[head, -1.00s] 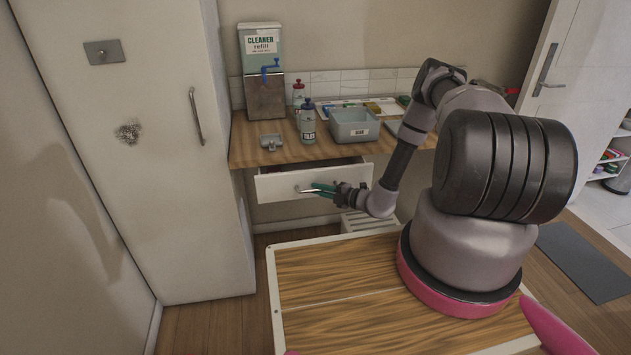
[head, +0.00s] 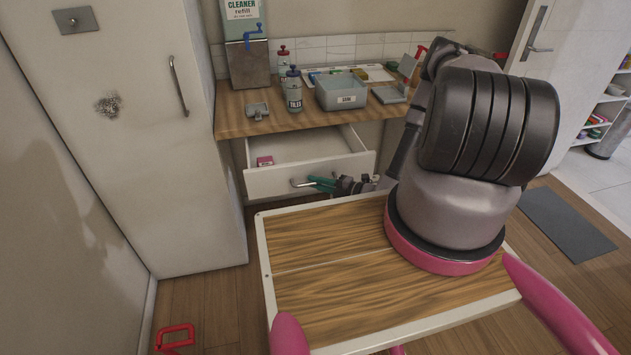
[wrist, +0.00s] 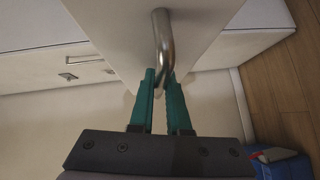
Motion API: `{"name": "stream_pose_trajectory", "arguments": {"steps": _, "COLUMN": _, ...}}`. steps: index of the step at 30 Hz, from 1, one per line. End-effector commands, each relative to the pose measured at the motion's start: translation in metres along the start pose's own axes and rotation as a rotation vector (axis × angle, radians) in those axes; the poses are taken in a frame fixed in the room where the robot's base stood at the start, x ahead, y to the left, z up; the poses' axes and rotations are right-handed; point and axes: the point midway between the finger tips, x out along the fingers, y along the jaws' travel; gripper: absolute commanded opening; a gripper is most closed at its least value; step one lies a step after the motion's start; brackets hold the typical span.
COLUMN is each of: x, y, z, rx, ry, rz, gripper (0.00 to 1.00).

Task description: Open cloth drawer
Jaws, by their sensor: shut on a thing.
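The white cloth drawer (head: 345,170) under the wooden counter is pulled well out, and its pale inside shows from above. A small pinkish-red box (head: 264,161) lies inside at the left. My gripper (head: 312,182), with green fingers, is at the drawer front and shut on its metal bar handle (head: 297,184). In the wrist view the curved handle (wrist: 160,30) comes down between the green fingertips (wrist: 161,76), and the white drawer front (wrist: 115,25) is behind it. Part of the handle is hidden by the fingers.
The counter (head: 232,124) holds a grey bin (head: 342,94), bottles (head: 293,92) and a cleaner dispenser (head: 248,65). A tall white cabinet (head: 140,150) stands close on the left. A red object (head: 175,338) lies on the floor at lower left. Floor at right is mostly clear.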

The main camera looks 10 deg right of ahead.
Motion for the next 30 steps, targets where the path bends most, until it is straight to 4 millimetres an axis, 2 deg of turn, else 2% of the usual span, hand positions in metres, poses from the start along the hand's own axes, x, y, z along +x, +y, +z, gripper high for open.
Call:
{"name": "stream_pose_trajectory", "arguments": {"steps": 5, "x": -0.001, "y": -0.001, "z": 0.002, "rx": -0.001, "ry": -0.003, "rz": -0.002, "gripper": 0.00}}
{"name": "stream_pose_trajectory", "arguments": {"steps": 6, "x": -0.001, "y": -0.001, "z": 0.002, "rx": -0.001, "ry": -0.003, "rz": -0.002, "gripper": 0.23}}
{"name": "stream_pose_trajectory", "arguments": {"steps": 7, "x": -0.001, "y": -0.001, "z": 0.002, "rx": -0.001, "ry": -0.003, "rz": -0.002, "gripper": 0.27}}
{"name": "stream_pose_trajectory", "arguments": {"steps": 17, "x": -0.002, "y": 0.000, "z": 0.001, "rx": 0.000, "ry": -0.002, "rz": -0.001, "gripper": 0.27}}
{"name": "stream_pose_trajectory", "arguments": {"steps": 22, "x": -0.022, "y": 0.000, "z": 0.002, "rx": 0.002, "ry": -0.004, "rz": -0.002, "gripper": 0.27}}
{"name": "stream_pose_trajectory", "arguments": {"steps": 30, "x": -0.077, "y": -0.001, "z": 0.002, "rx": 0.001, "ry": -0.006, "rz": -0.002, "gripper": 0.27}}
